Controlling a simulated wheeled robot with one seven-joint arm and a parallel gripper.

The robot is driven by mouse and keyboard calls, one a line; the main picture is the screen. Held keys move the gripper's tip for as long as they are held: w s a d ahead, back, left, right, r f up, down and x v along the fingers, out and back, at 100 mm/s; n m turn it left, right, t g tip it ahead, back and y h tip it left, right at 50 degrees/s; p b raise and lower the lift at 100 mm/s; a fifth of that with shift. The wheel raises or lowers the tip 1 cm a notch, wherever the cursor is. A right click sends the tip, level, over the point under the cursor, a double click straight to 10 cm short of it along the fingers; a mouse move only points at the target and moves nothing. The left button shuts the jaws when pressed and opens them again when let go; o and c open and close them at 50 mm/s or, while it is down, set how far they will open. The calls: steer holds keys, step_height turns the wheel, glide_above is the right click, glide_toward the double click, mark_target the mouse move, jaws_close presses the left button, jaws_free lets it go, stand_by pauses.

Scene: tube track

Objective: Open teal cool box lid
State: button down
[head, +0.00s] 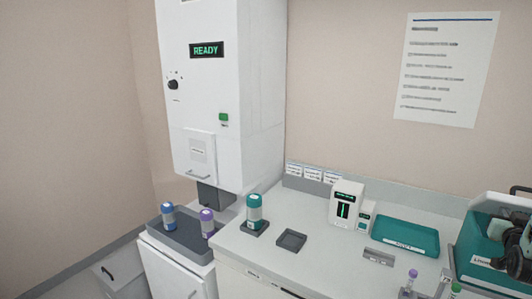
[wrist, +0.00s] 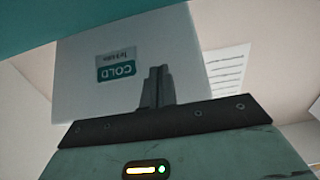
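The teal cool box (head: 478,252) stands at the right edge of the head view, partly cut off, with a white label on its front. A pale panel (head: 487,204), apparently its lid, rises at a tilt above the teal body, with a dark handle (head: 520,190) at its top. My gripper (head: 510,262) is in front of the box and covers part of it. In the wrist view, my gripper's dark fingers (wrist: 158,86) are together, before a white panel (wrist: 190,55) with an upside-down COLD label. I see nothing between the fingers; whether they touch the panel is unclear.
A teal tray (head: 405,237) and a small white device (head: 346,203) stand left of the box. A teal-capped jar (head: 254,210) and a dark square holder (head: 291,240) are further left. A purple-capped tube (head: 412,275) stands near the counter's front. A tall white machine (head: 225,100) reads READY.

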mark_target(507, 206)
steer(key=shift+w+d+r+p, duration=0.2)
steer(key=shift+w+d+r, duration=0.05)
steer(key=shift+w+r, duration=0.25)
steer(key=shift+w+d+r+p, duration=0.15)
steer(key=shift+w+d+r, duration=0.15)
steer(key=shift+r, duration=0.3)
steer(key=shift+w, duration=0.1)
steer(key=shift+w+d+r, duration=0.35)
steer(key=shift+w+r, duration=0.1)
steer(key=shift+w, duration=0.15)
steer(key=shift+w+d+r, duration=0.35)
steer(key=shift+w+r, duration=0.1)
steer(key=shift+w, duration=0.1)
steer(key=shift+w+b, duration=0.1)
steer(key=shift+b, duration=0.25)
steer(key=shift+w+d+r+b, duration=0.25)
steer(key=shift+w+d, duration=0.2)
steer(key=shift+w, duration=0.2)
steer(key=shift+w+d+r+b, duration=0.25)
steer(key=shift+w+d, duration=0.15)
steer(key=shift+w, duration=0.2)
